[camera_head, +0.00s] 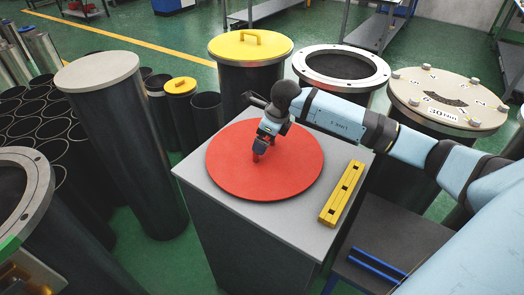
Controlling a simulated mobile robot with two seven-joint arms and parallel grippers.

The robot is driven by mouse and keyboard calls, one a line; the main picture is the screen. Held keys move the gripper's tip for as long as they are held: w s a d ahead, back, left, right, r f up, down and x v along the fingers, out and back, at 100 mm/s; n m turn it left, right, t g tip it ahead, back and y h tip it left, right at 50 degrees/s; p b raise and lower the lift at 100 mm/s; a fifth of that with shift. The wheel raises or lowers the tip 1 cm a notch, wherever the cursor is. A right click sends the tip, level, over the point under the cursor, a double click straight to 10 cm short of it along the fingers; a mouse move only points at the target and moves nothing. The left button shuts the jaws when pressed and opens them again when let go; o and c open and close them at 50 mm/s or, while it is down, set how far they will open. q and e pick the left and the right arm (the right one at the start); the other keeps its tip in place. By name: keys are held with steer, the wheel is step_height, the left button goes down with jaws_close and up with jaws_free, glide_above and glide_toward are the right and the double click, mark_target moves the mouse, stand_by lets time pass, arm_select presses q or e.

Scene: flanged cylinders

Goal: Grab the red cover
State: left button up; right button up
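The red cover (290,172) is a flat round disc lying on top of a grey box-shaped stand (190,178). My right gripper (258,152), on the light-blue arm from the right, points down over the cover's middle. Its fingertips are at a small red part, seemingly the cover's handle, which they mostly hide. I cannot tell whether the fingers are closed on it. The cover looks flat on the stand.
A yellow slotted bar (341,194) lies on the stand's right side. Tall flanged cylinders stand around: one with a yellow lid (250,48), one with an open ring (341,64), one with a bolted beige lid (447,97), and one with a plain lid (97,71).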

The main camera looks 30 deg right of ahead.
arm_select(q)
steer(key=shift+a+f, duration=0.1)
steer(key=shift+f, duration=0.1)
arm_select(e)
steer(key=shift+s+a+f, duration=0.15)
steer(key=shift+s+f, duration=0.05)
steer(key=shift+f, duration=0.35)
steer(key=shift+s+a+f, duration=0.15)
steer(key=shift+s+f, duration=0.05)
steer(key=shift+f, duration=0.3)
steer(key=c, duration=0.7)
steer(key=shift+w+r+p, duration=0.35)
steer(key=shift+r+p, duration=0.1)
steer(key=shift+r, duration=0.55)
steer(key=shift+c, duration=0.7)
steer(key=shift+w+r, duration=0.15)
steer(key=shift+r, duration=0.05)
steer(key=shift+c, duration=0.7)
steer(key=shift+r+p, duration=0.3)
steer(key=shift+p, duration=0.05)
jaws_close()
arm_select(q)
steer(key=shift+w+r, duration=0.3)
steer(key=shift+r, duration=0.45)
arm_select(e)
steer(key=shift+d+r, duration=0.1)
steer(key=shift+r, duration=0.45)
